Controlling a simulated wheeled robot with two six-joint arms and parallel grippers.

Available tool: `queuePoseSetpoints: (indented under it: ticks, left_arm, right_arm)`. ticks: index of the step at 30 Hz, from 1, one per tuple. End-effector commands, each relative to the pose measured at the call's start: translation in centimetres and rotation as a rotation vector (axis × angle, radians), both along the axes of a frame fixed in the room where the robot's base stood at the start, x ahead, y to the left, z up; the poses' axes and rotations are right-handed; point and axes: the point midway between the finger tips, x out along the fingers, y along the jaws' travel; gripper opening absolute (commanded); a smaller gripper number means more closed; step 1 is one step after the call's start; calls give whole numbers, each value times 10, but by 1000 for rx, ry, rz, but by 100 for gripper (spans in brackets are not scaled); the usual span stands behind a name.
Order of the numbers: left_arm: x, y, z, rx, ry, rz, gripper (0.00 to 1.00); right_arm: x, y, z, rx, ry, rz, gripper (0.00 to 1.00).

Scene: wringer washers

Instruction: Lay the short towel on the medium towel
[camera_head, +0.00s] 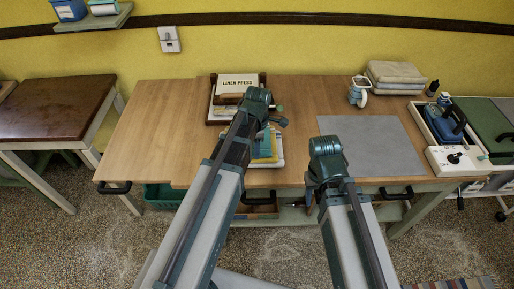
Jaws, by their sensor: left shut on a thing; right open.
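A small pile of folded towels lies on the wooden table, partly hidden behind my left arm; a yellow towel (266,154) and some blue and white cloth show there. I cannot tell which is the short towel and which the medium one. My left gripper (272,122) is shut above the pile, at a blue towel as far as I can see; its fingers are mostly hidden by the wrist. My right gripper (316,190) is open and empty at the table's front edge, pointing down.
A linen press (238,80) stands behind my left gripper. A grey mat (372,143) lies bare to the right. Beyond it are a blue-white jug (358,92), folded beige cloths (397,72), a tray with a blue iron-like thing, and a white box (457,161). The table's left part is clear.

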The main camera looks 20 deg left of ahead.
Motion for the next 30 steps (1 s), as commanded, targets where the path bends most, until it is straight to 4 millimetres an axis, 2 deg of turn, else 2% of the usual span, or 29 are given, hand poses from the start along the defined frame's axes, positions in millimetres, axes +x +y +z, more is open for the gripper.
queuePoseSetpoints:
  ticks: [2,3,9,22,30]
  left_arm:
    - [0,0,-2,0,0,0,0]
    - [0,0,-2,0,0,0,39]
    - [0,0,-2,0,0,0,72]
    - [0,0,3,0,0,0,72]
    - [0,0,28,0,0,0,72]
  right_arm:
    - [0,0,-3,0,0,0,50]
    - [0,0,-3,0,0,0,50]
    - [0,0,-2,0,0,0,50]
    - [0,0,3,0,0,0,50]
    - [0,0,28,0,0,0,50]
